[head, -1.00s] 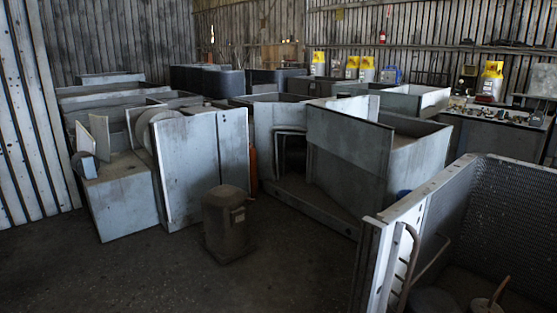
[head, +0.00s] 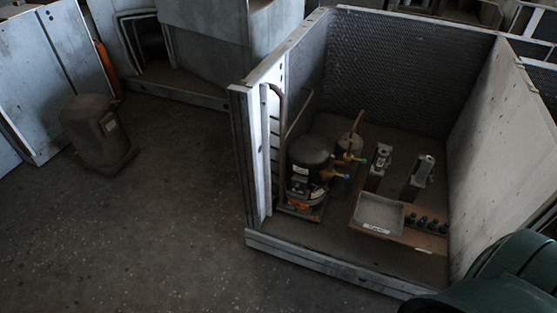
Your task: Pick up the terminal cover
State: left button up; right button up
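I cannot pick out the terminal cover for certain in the head view. A black compressor (head: 309,152) with copper piping stands at the left inside an open-topped metal housing (head: 470,143). Small parts with an orange patch (head: 299,206) show low on its front. A shallow grey tray (head: 379,214) sits on a brown board (head: 424,241) to the right of the compressor. A row of several small dark round pieces (head: 426,222) is beside the tray on the board. Neither gripper is in view.
Two upright metal parts (head: 381,160) (head: 421,172) stand behind the tray. The housing has tall side walls and a low front edge (head: 320,264). A brown canister (head: 95,127) stands on the otherwise open floor (head: 150,235) at left.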

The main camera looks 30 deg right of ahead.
aim_at(298, 186)
jog(key=z, duration=0.35)
jog(key=i+j+z, duration=0.15)
jog(key=z, duration=0.2)
jog(key=i+j+z, duration=0.15)
jog(key=z, duration=0.2)
jog(key=i+j+z, duration=0.1)
jog(key=j+z, duration=0.25)
jog(key=i+j+z, duration=0.1)
jog(key=j, duration=0.3)
jog(key=i+j, duration=0.15)
jog(key=j, duration=0.2)
jog(key=i+j+z, duration=0.15)
jog(key=j, duration=0.25)
jog(key=i+j, duration=0.1)
jog(key=j, duration=0.3)
jog(key=z, duration=0.05)
